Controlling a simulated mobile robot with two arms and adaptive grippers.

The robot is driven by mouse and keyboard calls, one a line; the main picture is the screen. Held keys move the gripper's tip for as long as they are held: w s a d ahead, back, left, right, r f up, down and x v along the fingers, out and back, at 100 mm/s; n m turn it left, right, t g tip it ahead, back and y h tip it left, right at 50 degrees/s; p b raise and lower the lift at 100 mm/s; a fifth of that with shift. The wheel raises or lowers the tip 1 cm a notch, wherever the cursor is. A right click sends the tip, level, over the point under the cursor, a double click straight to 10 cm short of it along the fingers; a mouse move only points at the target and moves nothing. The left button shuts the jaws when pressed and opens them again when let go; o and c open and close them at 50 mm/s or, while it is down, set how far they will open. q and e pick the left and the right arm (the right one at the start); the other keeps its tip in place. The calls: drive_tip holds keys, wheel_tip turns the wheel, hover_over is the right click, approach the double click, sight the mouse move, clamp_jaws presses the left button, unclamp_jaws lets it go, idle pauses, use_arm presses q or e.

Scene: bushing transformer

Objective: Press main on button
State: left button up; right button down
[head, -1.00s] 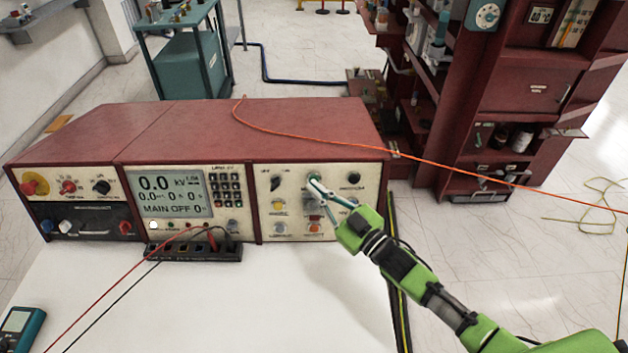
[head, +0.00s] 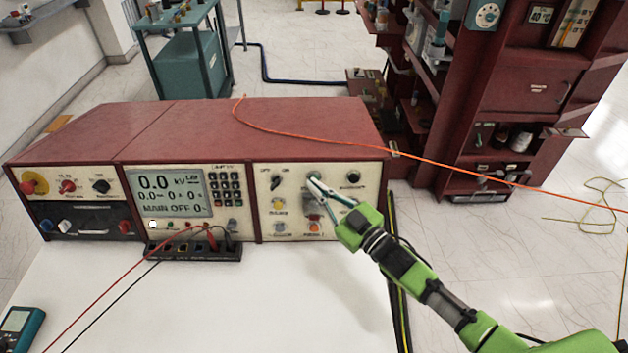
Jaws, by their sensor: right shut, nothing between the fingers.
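The red test unit (head: 250,127) stands on the white table, with a cream front panel. Its display (head: 172,194) reads 0.0 kV and MAIN OFF. My right gripper (head: 312,181) is shut and empty, its tips at the green button (head: 315,176) at the top middle of the right panel section. The tips overlap the button's lower edge; I cannot tell whether they touch it. The gripper partly hides the controls below, among them a red one. A yellow button (head: 278,204) and an orange button (head: 314,227) show nearby. My left gripper is not in view.
An orange cable (head: 330,145) runs across the top of the unit to the right. A terminal block (head: 195,249) with red and black leads sits before the unit. A teal meter (head: 18,330) lies at the lower left. The middle of the white table (head: 250,310) is clear.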

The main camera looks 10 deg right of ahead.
drive_tip(key=shift+w+d+f+b, duration=0.2)
drive_tip(key=shift+w+b, duration=0.15)
drive_tip(key=shift+w, duration=0.2)
idle(0.8)
drive_tip(key=shift+a, duration=0.1)
drive_tip(key=shift+s+a+r+p, duration=0.15)
drive_tip(key=shift+s+r+p, duration=0.1)
drive_tip(key=shift+s+p, duration=0.55)
drive_tip(key=s+p, duration=0.2)
drive_tip(key=s, duration=0.1)
drive_tip(key=s+a+r+p, duration=0.1)
drive_tip(key=shift+s, duration=0.4)
idle(1.4)
